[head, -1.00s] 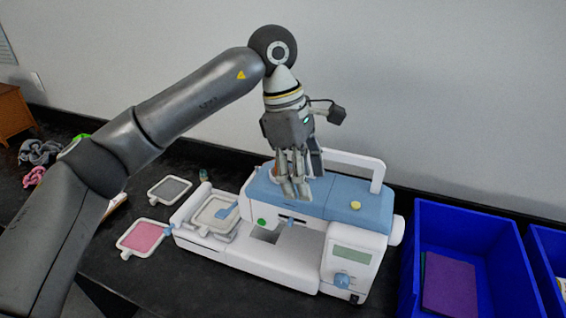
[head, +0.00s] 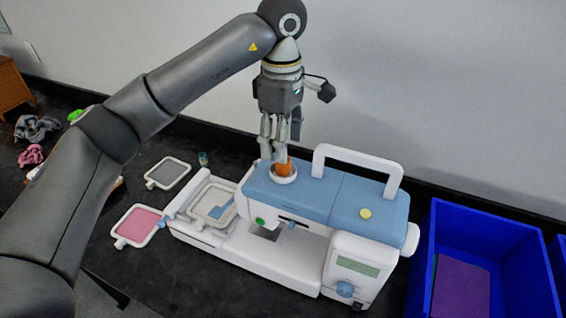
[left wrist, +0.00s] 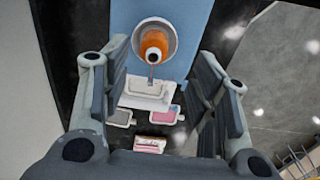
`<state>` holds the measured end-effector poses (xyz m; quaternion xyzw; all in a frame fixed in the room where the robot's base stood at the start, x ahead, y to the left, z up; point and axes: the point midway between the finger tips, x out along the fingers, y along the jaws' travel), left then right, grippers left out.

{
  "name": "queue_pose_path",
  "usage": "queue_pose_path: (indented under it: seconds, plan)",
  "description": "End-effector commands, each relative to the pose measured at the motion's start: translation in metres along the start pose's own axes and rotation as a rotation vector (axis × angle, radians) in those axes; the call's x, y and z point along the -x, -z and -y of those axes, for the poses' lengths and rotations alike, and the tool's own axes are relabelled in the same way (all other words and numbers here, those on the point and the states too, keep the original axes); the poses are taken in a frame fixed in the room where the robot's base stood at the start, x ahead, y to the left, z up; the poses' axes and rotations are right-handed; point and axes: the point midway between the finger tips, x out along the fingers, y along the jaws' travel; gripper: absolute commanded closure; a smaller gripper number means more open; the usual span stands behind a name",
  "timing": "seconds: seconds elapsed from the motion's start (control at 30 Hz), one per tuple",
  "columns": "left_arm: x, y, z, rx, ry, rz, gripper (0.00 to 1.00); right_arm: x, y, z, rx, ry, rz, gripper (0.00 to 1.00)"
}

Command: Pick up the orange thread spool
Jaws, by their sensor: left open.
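The orange thread spool (head: 283,168) stands in a round white holder (head: 284,179) on the blue top of the sewing machine (head: 318,197). My left gripper (head: 279,153) points down at the spool, its fingers partly hiding it in the head view. In the left wrist view the spool (left wrist: 153,46) lies ahead, between the lines of the open fingers (left wrist: 160,85). The left gripper is open and empty. My right gripper is not in view.
The machine's white handle (head: 357,158) rises right of the spool. A blue bin (head: 487,218) stands at the right. Pink (head: 139,226) and grey (head: 167,173) framed hoops lie left of the machine. A black wall edge runs behind.

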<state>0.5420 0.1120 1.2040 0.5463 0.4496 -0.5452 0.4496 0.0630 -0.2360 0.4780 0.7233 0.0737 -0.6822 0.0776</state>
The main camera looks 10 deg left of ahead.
Motion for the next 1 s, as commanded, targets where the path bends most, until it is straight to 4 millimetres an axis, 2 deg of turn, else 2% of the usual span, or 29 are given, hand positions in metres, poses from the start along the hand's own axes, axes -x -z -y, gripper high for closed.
queue_pose_path:
  seconds: [0.13, 0.3, 0.4, 0.6, 0.9, 1.0]
  plan:
    - [-0.006, 0.000, 0.000, 0.000, 0.000, 0.001, 0.46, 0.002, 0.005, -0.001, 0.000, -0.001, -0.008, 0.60]
    - [-0.018, 0.000, -0.001, -0.001, 0.003, 0.002, 0.46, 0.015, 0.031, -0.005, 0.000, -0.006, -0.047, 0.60]
    - [-0.030, 0.000, -0.003, 0.000, 0.004, 0.001, 0.46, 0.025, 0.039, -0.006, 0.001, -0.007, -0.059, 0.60]
    - [-0.054, 0.000, -0.004, 0.000, 0.001, 0.001, 0.46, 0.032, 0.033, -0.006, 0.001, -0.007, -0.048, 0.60]
    - [-0.059, 0.000, -0.004, 0.000, -0.001, 0.001, 0.46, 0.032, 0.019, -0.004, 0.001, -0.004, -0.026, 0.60]
    - [-0.059, 0.000, -0.004, 0.000, -0.001, 0.001, 0.58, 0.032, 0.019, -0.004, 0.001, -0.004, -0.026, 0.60]
